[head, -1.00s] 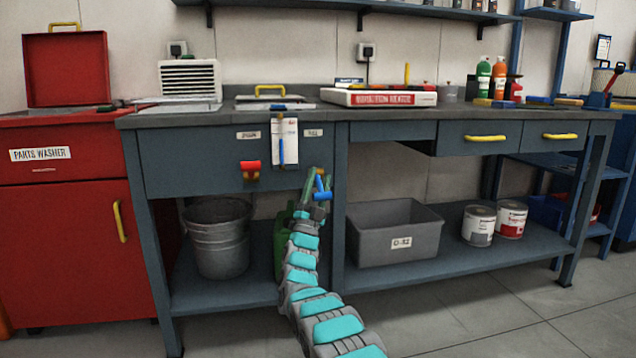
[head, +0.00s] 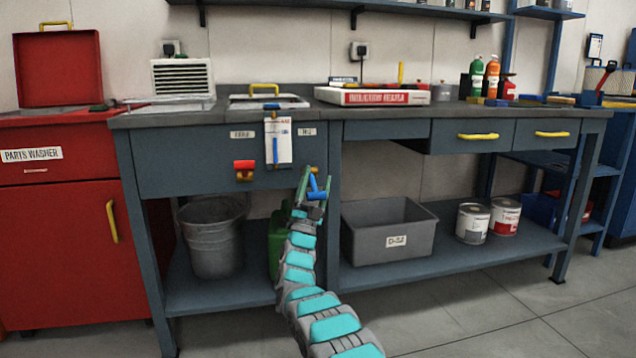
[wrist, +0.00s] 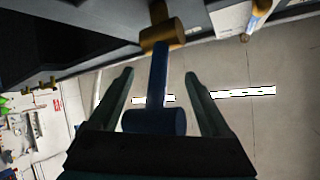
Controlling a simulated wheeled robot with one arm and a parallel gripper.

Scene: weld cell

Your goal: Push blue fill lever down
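The blue fill lever (head: 315,186) is on the front of the dark grey bench, below a small white label, and my gripper partly covers it in the head view. In the wrist view the blue lever (wrist: 158,80) runs from a brass valve part (wrist: 163,36) to a thick blue crosswise grip (wrist: 153,121). My gripper (wrist: 158,85) is open, with one finger on each side of the lever. Gaps show between the fingers and the lever. My gripper (head: 316,178) is also at the lever in the head view.
A red lever (head: 244,166) on a brass valve is to the left. A clipboard (head: 278,142) hangs between the levers. A bucket (head: 213,238), green can (head: 278,240) and grey bin (head: 388,232) stand on the lower shelf. The floor at front right is clear.

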